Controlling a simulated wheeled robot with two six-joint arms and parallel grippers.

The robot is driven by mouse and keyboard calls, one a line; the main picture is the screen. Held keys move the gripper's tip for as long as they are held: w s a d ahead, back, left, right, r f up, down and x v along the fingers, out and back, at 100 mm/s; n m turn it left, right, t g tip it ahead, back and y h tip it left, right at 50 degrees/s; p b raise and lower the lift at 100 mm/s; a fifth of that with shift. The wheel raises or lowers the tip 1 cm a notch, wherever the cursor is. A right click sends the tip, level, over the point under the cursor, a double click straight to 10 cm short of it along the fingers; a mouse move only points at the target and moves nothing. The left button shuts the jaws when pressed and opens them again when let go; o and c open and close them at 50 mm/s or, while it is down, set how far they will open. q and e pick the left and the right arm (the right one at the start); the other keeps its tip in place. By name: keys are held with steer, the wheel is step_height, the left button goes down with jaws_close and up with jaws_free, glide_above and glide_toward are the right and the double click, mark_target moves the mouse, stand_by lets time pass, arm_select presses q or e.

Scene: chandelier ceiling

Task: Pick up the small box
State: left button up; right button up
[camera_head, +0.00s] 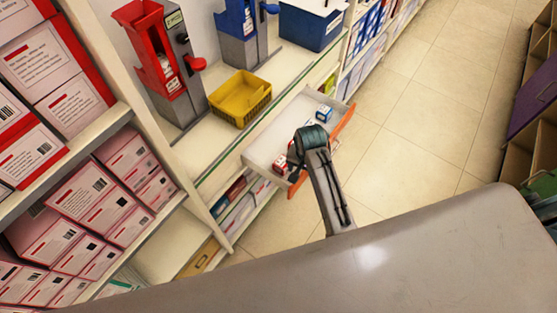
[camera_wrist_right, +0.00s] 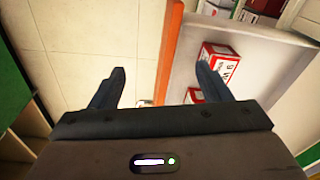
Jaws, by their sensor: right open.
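Small red-and-white boxes lie in a pale pulled-out drawer (camera_head: 262,150) with orange edges. One red-and-white box (camera_head: 280,163) shows left of my right gripper (camera_head: 295,170) in the head view. In the right wrist view, a red-and-white box (camera_wrist_right: 222,62) stands just behind the right-hand finger, and a second red piece (camera_wrist_right: 195,95) shows below it, partly hidden. My right gripper (camera_wrist_right: 162,68) is open with nothing between its fingers; the gap lies over the drawer's orange edge (camera_wrist_right: 170,50) and the floor. A blue-and-white box (camera_head: 324,113) sits farther along the drawer. My left gripper is not in view.
A yellow basket (camera_head: 240,98) and red (camera_head: 165,60) and blue (camera_head: 243,30) dispensers stand on the counter behind the drawer. Shelves of pink-and-white cartons (camera_head: 85,210) fill the left. The tiled floor (camera_head: 410,120) to the right is clear.

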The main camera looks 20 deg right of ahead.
step_height(320, 180, up, 2)
steer(key=m+g, duration=0.1)
steer(key=m, duration=0.1)
glide_above(280, 164)
steer(key=shift+s+d, duration=0.15)
steer(key=shift+s, duration=0.1)
steer(key=shift+w+a, duration=0.2)
steer(key=shift+w, duration=0.05)
step_height(280, 164, down, 5)
steer(key=shift+f+p, duration=0.1)
steer(key=shift+p, duration=0.25)
steer(key=shift+f, duration=0.6)
step_height(280, 164, down, 4)
steer(key=shift+w+f+p, duration=0.1)
steer(key=shift+p, duration=0.4)
steer(key=c, duration=1.1)
step_height(280, 164, up, 10)
steer(key=shift+b, duration=0.5)
